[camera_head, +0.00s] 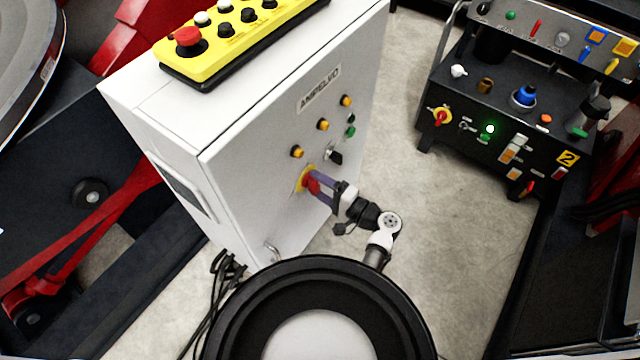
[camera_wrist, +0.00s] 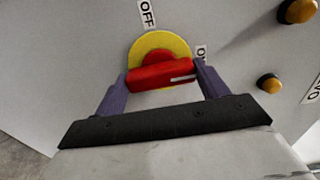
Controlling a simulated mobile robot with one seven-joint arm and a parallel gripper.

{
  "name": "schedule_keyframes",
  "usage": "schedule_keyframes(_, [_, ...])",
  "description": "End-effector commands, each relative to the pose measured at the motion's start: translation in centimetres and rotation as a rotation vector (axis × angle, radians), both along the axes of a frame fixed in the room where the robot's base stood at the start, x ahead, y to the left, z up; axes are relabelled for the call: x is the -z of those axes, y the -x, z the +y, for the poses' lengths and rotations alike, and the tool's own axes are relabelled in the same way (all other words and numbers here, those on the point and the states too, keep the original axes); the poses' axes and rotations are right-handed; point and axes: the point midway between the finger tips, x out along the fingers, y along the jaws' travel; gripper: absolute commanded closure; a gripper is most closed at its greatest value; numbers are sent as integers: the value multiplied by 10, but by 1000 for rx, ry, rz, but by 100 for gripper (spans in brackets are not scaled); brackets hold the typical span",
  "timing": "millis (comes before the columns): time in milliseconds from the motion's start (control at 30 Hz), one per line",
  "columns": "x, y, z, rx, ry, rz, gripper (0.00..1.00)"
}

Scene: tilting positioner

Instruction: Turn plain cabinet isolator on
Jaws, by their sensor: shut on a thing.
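The plain white cabinet (camera_head: 260,150) carries a rotary isolator, a red handle (camera_wrist: 163,73) on a yellow disc (camera_wrist: 158,46), low on its front panel. In the head view the red handle (camera_head: 312,186) is partly covered by my gripper (camera_head: 322,190). In the wrist view my gripper (camera_wrist: 162,80) has its two purple fingers on either end of the red handle, shut on it. A white mark on the handle's right end lies towards the partly hidden "ON" label (camera_wrist: 201,53). The "OFF" label (camera_wrist: 147,14) is above the disc.
Yellow lamps (camera_head: 323,125), green buttons (camera_head: 350,132) and a black switch (camera_head: 335,157) are near the isolator. A yellow pendant box (camera_head: 240,35) with a red button lies on top of the cabinet. A dark control console (camera_head: 500,120) stands at the right. Bare floor lies between.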

Motion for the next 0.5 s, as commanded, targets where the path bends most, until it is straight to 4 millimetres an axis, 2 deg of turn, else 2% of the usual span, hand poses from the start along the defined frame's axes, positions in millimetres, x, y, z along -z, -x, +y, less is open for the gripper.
schedule_keyframes(467, [0, 0, 0, 1, -9, 13, 50])
schedule_keyframes(500, [0, 0, 0, 1, -9, 13, 23])
